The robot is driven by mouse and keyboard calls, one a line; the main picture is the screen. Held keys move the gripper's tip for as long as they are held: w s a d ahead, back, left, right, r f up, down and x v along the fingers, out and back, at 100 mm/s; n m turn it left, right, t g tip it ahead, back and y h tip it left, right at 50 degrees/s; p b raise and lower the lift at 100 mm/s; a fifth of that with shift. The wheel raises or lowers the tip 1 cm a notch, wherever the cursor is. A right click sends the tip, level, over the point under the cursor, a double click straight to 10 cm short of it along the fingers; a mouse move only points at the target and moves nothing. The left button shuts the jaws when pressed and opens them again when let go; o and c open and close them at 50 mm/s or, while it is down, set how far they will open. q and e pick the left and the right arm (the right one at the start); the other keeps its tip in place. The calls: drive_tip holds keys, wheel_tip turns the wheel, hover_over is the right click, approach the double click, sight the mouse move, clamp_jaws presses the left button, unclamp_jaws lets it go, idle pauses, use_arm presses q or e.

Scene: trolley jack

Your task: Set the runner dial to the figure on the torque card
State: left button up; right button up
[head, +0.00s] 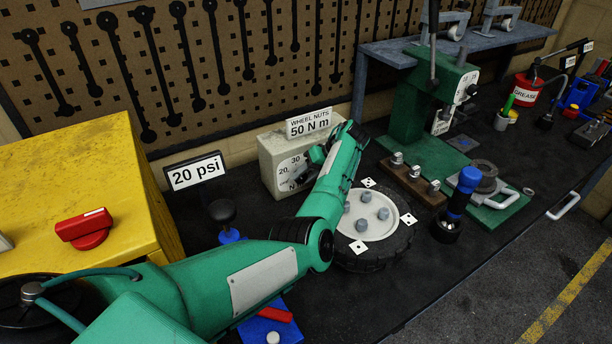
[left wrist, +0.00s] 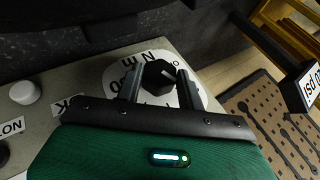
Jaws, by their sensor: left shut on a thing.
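The torque card (head: 309,124) reads "WHEEL NUTS 50 N m" and stands on top of the pale runner box (head: 278,150). The box's white dial face shows 20 and 30 in the head view; my arm covers the rest. My left gripper (head: 318,157) is at the dial. In the left wrist view its two fingers (left wrist: 158,78) stand either side of the black dial knob (left wrist: 158,72), shut on it. The knob has a pale pointer mark, but the figure it points to cannot be read. My right gripper is not in view.
A "20 psi" card (head: 195,172) stands left of the box, beside a yellow cabinet (head: 80,180) with a red knob (head: 84,229). A white button (left wrist: 24,92) sits beside the dial.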

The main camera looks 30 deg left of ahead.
use_arm(q)
drive_tip(key=shift+r, duration=0.1)
drive_tip(key=o, duration=1)
drive_tip(key=shift+a, duration=0.1)
drive_tip(key=shift+c, duration=0.2)
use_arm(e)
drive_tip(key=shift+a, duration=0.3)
use_arm(q)
drive_tip(key=shift+w+d+r+b, duration=0.25)
drive_tip(key=shift+d+r+b, duration=0.05)
drive_tip(key=shift+d+b, duration=0.1)
drive_tip(key=b+v, duration=0.4)
drive_tip(key=v, duration=0.8)
drive_tip(key=shift+d+r, duration=0.2)
drive_tip(key=shift+r, duration=0.05)
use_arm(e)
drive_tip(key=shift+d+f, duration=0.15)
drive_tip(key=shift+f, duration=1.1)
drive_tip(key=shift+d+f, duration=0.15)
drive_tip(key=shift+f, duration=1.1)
